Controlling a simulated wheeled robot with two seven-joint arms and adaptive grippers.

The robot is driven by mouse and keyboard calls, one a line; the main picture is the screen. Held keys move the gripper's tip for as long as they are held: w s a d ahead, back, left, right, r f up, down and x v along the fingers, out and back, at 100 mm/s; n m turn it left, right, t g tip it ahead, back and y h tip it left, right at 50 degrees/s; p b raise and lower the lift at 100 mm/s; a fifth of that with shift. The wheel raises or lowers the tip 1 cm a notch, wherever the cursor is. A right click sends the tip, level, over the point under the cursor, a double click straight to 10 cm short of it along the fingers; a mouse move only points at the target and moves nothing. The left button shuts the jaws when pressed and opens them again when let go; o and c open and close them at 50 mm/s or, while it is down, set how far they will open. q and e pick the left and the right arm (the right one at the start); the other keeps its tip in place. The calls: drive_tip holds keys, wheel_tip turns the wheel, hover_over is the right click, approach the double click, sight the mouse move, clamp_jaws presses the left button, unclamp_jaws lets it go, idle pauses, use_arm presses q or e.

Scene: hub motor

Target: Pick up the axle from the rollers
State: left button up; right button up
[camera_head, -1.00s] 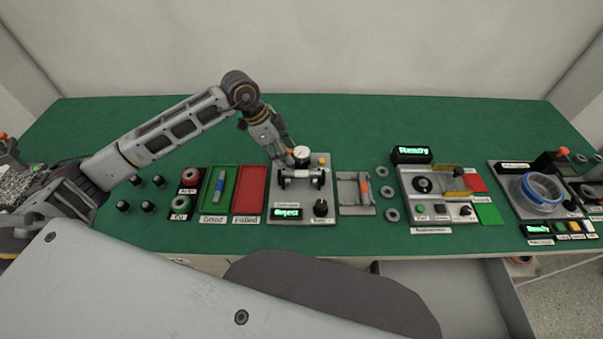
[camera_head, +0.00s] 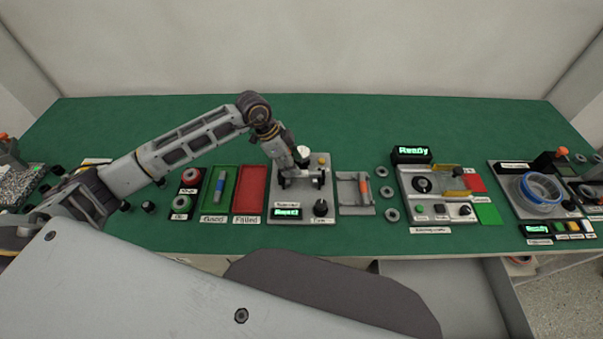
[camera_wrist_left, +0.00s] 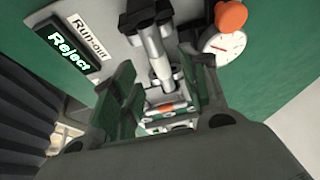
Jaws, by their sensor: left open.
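The axle (camera_wrist_left: 153,45) is a silver stepped shaft in the left wrist view. It lies on the run-out station (camera_head: 275,195), whose display reads "Reject". In the head view my left gripper (camera_head: 296,170) hides most of the axle and part of the dark rollers (camera_head: 317,181). In the left wrist view my left gripper (camera_wrist_left: 165,88) is open, with its dark green-padded fingers on either side of the axle's line. I cannot tell whether the fingers touch it. My right gripper is not in view.
A dial gauge (camera_wrist_left: 222,43) with an orange knob (camera_wrist_left: 230,15) stands close beside the fingers. Left of the station are a red Failed tray (camera_head: 249,190) and a green Good tray (camera_head: 228,178) holding a blue-and-grey axle (camera_head: 219,187). A grey fixture (camera_head: 355,207) stands to the right.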

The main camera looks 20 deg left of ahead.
sight(305, 173)
use_arm(q)
drive_tip(key=x, duration=0.3)
drive_tip(key=shift+d+f, duration=0.15)
drive_tip(key=shift+f, duration=0.3)
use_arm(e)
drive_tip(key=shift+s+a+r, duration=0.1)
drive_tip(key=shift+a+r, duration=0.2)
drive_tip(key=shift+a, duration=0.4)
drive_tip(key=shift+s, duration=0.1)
use_arm(q)
clamp_jaws()
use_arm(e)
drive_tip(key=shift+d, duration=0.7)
